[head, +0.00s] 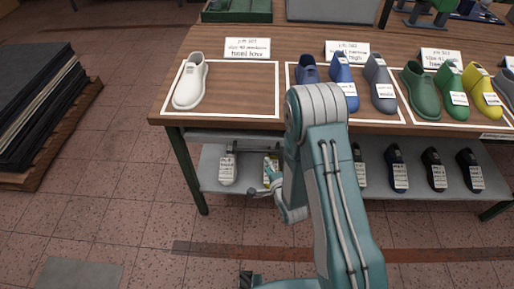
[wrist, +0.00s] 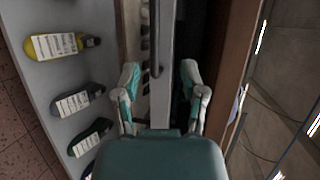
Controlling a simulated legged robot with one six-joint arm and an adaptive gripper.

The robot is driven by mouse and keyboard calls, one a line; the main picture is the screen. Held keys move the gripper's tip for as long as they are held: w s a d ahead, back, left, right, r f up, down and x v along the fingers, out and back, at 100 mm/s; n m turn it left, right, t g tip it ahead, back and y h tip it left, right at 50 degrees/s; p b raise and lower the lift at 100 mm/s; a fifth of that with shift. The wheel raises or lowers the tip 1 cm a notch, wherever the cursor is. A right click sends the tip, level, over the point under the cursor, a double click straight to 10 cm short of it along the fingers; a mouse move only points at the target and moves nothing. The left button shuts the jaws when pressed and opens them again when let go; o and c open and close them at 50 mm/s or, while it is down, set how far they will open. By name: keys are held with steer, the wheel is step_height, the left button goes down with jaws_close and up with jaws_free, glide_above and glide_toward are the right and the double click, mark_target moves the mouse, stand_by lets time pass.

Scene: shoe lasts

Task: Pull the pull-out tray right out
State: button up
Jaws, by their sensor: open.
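The pull-out tray (wrist: 166,100) shows in the wrist view as a long grey front strip running up the middle, between the lower shelf and the wooden table top. A thin dark bar handle (wrist: 156,40) stands on it, beyond my fingertips. My gripper (wrist: 160,76) is open and empty, one finger on each side of the grey strip as seen here; I cannot tell whether they touch it. In the head view my gripper (head: 268,185) is low at the table's front, near the lower shelf. My arm hides part of the table front there.
The table top (head: 220,125) carries shoe lasts in white-outlined areas with label cards. The lower shelf (head: 215,160) holds several tagged lasts, including a yellow one (wrist: 45,46) close to my left finger's side. A stack of dark sheets (head: 30,95) lies left; floor between is clear.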

mark_target(257, 151)
steer(key=x, duration=1)
steer(key=shift+w+a+f, duration=0.1)
steer(key=shift+a+f, duration=0.3)
steer(key=shift+f, duration=0.05)
jaws_close()
